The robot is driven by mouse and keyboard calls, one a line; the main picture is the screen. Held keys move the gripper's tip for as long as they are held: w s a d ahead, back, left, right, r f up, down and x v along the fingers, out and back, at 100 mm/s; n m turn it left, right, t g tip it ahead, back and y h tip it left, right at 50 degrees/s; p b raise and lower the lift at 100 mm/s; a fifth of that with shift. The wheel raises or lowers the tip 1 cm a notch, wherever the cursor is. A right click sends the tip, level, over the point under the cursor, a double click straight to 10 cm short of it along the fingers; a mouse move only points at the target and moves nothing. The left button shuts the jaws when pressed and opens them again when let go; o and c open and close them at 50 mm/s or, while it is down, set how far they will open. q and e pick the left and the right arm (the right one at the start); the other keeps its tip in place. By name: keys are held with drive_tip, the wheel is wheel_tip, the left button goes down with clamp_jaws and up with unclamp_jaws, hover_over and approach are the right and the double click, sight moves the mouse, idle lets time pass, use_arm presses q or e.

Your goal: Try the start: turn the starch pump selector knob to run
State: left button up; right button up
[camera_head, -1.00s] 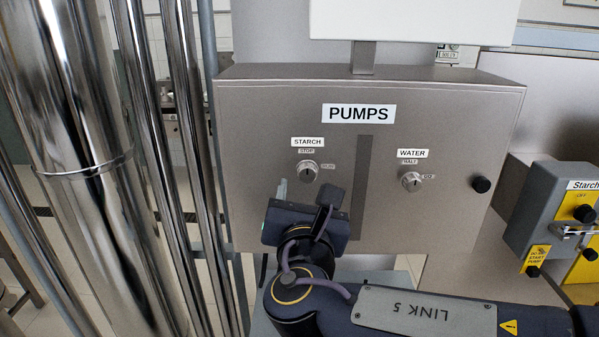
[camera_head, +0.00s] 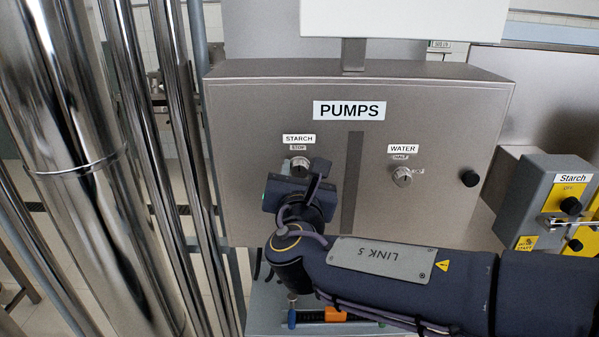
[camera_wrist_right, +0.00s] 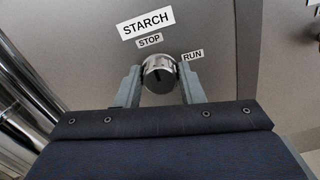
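The starch selector knob (camera_head: 300,164) is a round silver knob on the grey PUMPS panel, below the STARCH and STOP labels. In the right wrist view the knob (camera_wrist_right: 158,75) has a dark mark leaning up-left towards STOP; the RUN label (camera_wrist_right: 193,55) is at its upper right. My right gripper (camera_wrist_right: 160,78) has one grey finger on each side of the knob, with slight gaps seeming to show. I cannot tell whether either finger touches it. My left gripper is out of view.
Steel pipes (camera_head: 70,150) stand at the left. A grey and yellow Starch box (camera_head: 530,190) is at the right. Tools lie below my right arm.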

drive_tip(key=c, duration=0.3)
drive_tip(key=shift+f+b, duration=0.1)
drive_tip(key=shift+b, duration=0.4)
drive_tip(key=shift+c, duration=0.2)
drive_tip(key=m+b, duration=0.2)
drive_tip(key=b, duration=0.1)
drive_tip(key=m+b, duration=0.2)
drive_tip(key=b, duration=0.1)
drive_tip(key=m+b, duration=0.2)
drive_tip(key=b, duration=0.1)
drive_tip(key=shift+f+m+b, duration=0.25)
drive_tip(key=shift+m+b, duration=0.05)
drive_tip(key=shift+b, duration=0.1)
drive_tip(key=m+b, duration=0.7)
drive_tip(key=b, duration=0.1)
drive_tip(key=shift+r+m+b, duration=0.15)
drive_tip(key=shift+m+b, duration=1.4)
drive_tip(key=shift+m, duration=0.65)
drive_tip(key=o, duration=1)
drive_tip(key=shift+d, duration=0.1)
